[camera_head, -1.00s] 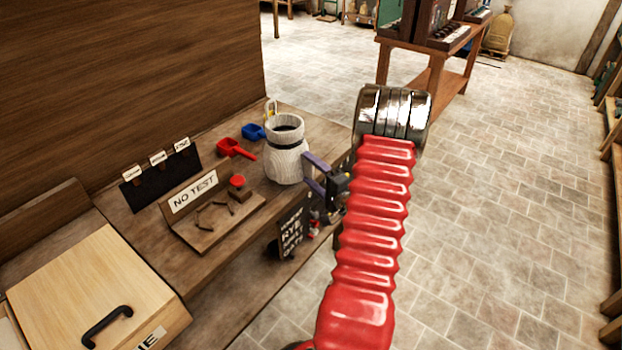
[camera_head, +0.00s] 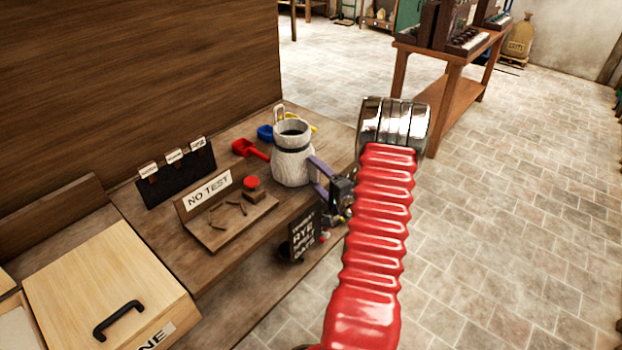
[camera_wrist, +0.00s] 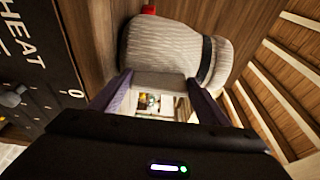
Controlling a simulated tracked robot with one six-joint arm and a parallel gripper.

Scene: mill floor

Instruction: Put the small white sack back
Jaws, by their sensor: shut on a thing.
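The small white sack (camera_head: 291,164) has a dark band around its neck and an open dark mouth. It is upright at the right part of the wooden bench (camera_head: 165,221). My gripper (camera_head: 313,172) reaches it from the right and is shut on its side. In the wrist view the sack (camera_wrist: 165,48) lies across the top of the picture, between the two purple fingers of my gripper (camera_wrist: 163,90). Whether its base touches the bench top cannot be told.
A red scoop (camera_head: 250,149) and a blue scoop (camera_head: 265,132) lie behind the sack. A "NO TEST" stand (camera_head: 209,190) with a red-topped piece (camera_head: 251,182) is to its left. A dark rye sign (camera_head: 304,236) hangs at the bench front. Open floor (camera_head: 500,200) lies to the right.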

